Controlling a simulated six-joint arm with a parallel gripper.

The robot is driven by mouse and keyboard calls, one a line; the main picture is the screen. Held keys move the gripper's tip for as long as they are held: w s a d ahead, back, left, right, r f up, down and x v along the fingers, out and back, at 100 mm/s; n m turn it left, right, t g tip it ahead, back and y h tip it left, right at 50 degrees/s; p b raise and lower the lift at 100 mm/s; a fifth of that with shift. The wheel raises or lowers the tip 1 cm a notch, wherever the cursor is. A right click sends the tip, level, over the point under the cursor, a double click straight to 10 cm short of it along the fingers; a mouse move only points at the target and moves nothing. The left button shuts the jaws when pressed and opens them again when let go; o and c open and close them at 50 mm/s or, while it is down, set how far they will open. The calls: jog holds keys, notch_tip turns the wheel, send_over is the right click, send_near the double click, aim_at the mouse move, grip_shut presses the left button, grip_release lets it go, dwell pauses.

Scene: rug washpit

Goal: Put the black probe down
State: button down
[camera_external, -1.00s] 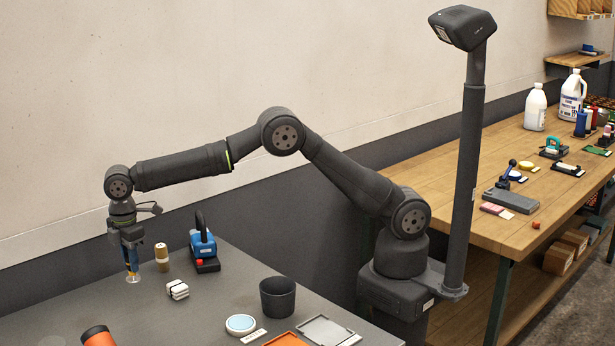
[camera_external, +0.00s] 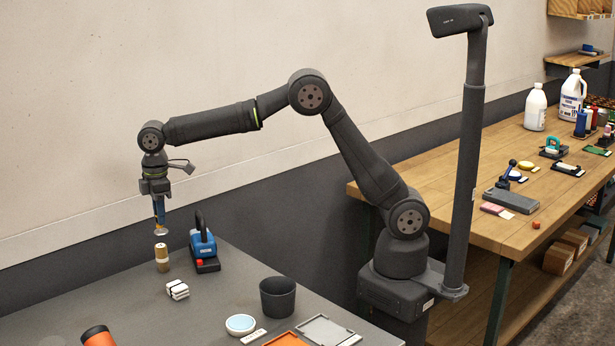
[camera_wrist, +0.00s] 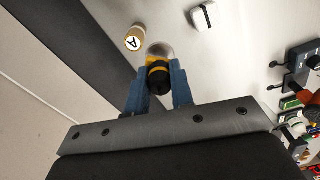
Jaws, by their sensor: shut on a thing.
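The black probe (camera_wrist: 159,78) has yellow bands and a pale, round, disc-like end. My gripper (camera_wrist: 157,88) is shut on it, with the blue fingers on both sides. In the external view my gripper (camera_external: 158,208) points down and holds the probe above the grey table (camera_external: 225,315). The probe's pale end (camera_external: 160,232) hangs clear of the table, close to the brown cylinder's top in the picture. Most of the probe's body is hidden by the fingers in the external view.
A brown cylinder (camera_external: 162,262) marked A stands near the probe. A blue device with a black handle (camera_external: 203,250), a white bundle (camera_external: 177,290), a black cup (camera_external: 278,298), a blue-white round dish (camera_external: 240,324), an orange-ended cylinder (camera_external: 98,337) and a grey tray (camera_external: 325,332) occupy the table.

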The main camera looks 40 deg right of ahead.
jog(key=w+d+m, duration=0.2)
jog(key=d+m, duration=0.2)
jog(key=d, duration=0.6)
jog(key=w+d+m, duration=0.2)
jog(key=d+m, duration=0.2)
jog(key=d, duration=0.6)
jog(key=w+d+f+m, duration=0.2)
jog(key=w+d+f, duration=0.1)
jog(key=d+f, duration=0.45)
jog(key=w+d+f+m, duration=0.2)
jog(key=w+d+f, duration=0.1)
jog(key=d+f, duration=0.4)
jog(key=s+d+f+m, duration=0.1)
jog(key=d+f, duration=0.4)
jog(key=d, duration=0.3)
jog(key=s+d+f+m, duration=0.1)
jog(key=d+f+m, duration=0.1)
jog(key=d+f, duration=0.3)
jog(key=d, duration=0.3)
